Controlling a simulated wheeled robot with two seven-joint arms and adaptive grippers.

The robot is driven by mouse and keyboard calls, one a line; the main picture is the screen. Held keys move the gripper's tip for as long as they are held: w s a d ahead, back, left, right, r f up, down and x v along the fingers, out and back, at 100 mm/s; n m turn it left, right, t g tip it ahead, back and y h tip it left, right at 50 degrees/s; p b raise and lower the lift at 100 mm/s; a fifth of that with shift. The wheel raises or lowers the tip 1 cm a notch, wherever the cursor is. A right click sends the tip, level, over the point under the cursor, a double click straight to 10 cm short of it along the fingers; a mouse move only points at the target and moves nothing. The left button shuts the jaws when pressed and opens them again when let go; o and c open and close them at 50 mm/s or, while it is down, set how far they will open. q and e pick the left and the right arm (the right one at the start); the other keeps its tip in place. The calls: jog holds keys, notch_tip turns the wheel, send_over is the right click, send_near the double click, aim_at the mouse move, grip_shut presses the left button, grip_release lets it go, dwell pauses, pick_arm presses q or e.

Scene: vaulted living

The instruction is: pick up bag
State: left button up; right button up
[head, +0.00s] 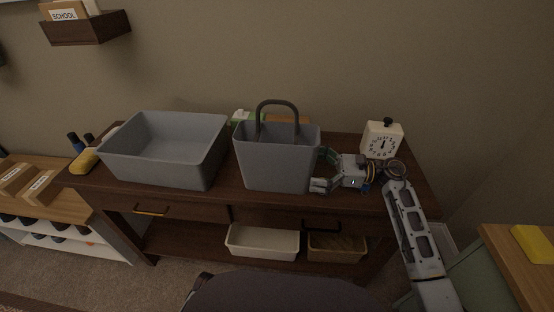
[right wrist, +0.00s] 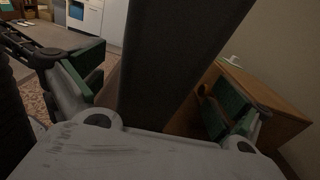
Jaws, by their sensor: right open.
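The grey bag (head: 277,165) stands upright on the dark wooden console table (head: 352,203), its dark arched handle raised above the rim. My right gripper (head: 321,170) is open at the bag's right side, with one finger higher and one lower in the head view. Whether the fingers touch the bag cannot be told. In the right wrist view, a large dark surface (right wrist: 170,65), seemingly the bag, fills the space between the spread fingers of the right gripper (right wrist: 152,85). My left gripper is not in view.
A wide grey bin (head: 160,160) stands left of the bag. A white clock (head: 382,140) stands right, close behind my right gripper. A green and an orange item lie partly hidden behind the bag. A white tray (head: 262,242) and a brown basket (head: 336,246) sit on the lower shelf.

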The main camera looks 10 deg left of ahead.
aim_at(295, 165)
dwell(0.3)
jog(key=shift+a+r, duration=0.2)
jog(key=shift+a, duration=2.4)
jog(key=shift+c, duration=0.3)
jog(key=c, duration=1)
jog(key=shift+c, duration=0.2)
